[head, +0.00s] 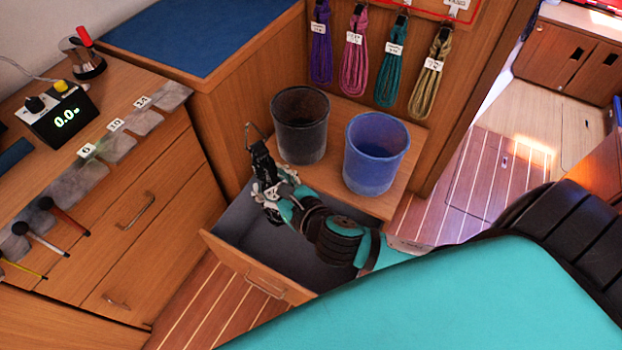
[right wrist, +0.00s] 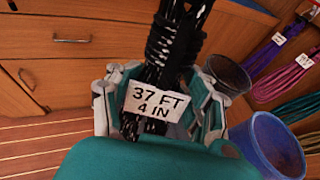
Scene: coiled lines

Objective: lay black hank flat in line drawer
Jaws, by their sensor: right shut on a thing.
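The black hank (right wrist: 178,50) is flecked with white and carries a white tag (right wrist: 157,101) reading "37 FT 4 IN". My right gripper (right wrist: 160,95) is shut on it, with fingers on both sides of the bundle. In the head view my right gripper (head: 266,185) is above the back left part of the open line drawer (head: 260,280), and the black hank (head: 262,158) sticks up from it beside the cabinet. The drawer has a grey inside and a wooden front with a handle. My arm hides part of its inside. My left gripper is not in view.
A black bucket (head: 300,125) and a blue bucket (head: 375,155) stand on the wooden top right behind the drawer. Several coloured hanks hang above them, including a purple one (head: 321,50). A counter (head: 100,180) with tools and a scale is at left.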

